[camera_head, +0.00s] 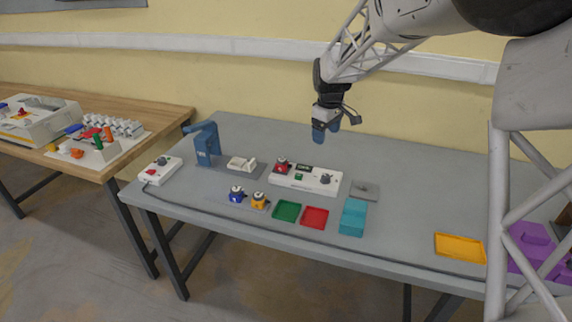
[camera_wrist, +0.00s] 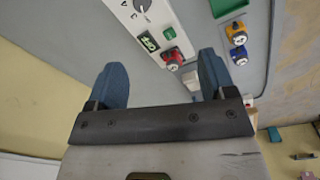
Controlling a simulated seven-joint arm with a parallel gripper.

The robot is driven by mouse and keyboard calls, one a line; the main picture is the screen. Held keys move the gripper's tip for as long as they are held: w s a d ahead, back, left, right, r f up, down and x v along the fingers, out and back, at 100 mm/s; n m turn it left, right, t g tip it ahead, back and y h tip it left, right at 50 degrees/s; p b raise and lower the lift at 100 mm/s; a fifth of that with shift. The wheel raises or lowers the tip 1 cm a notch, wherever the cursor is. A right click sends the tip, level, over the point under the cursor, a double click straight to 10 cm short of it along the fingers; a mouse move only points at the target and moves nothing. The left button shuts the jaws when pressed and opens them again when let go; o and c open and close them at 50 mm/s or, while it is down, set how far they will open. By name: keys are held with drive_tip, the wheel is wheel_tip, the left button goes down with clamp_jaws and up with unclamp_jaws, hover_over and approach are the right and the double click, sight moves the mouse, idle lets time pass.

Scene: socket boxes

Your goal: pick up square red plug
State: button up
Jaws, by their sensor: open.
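The red plug (camera_head: 281,165) sits on the left end of the white socket box (camera_head: 318,183) in the head view. I cannot tell how deep the plug sits in the box.
A blue plug (camera_head: 237,195) and a yellow plug (camera_head: 259,199) stand in front of the box. A green tray (camera_head: 287,211), a red tray (camera_head: 315,218) and a teal box (camera_head: 353,217) lie nearby. A blue upright device (camera_head: 205,144) stands left. The table's right middle is clear.

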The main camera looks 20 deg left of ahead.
sight(282, 159)
drive_tip(key=w+a+f+n, duration=0.1)
drive_tip(key=w+a+f, duration=0.1)
drive_tip(key=a+f, duration=0.2)
drive_tip(key=w+a+f+n, duration=0.1)
drive_tip(key=w+a+f, duration=0.1)
drive_tip(key=a+f, duration=0.2)
drive_tip(key=w+a+f+n, duration=0.2)
drive_tip(key=a+f, duration=0.2)
drive_tip(key=a, duration=0.4)
drive_tip(key=shift+w+a+g, duration=0.25)
drive_tip(key=shift+w+g, duration=0.05)
drive_tip(key=shift+f, duration=1.3)
drive_tip(key=shift+f, duration=2.6)
drive_tip(key=c, duration=1.1)
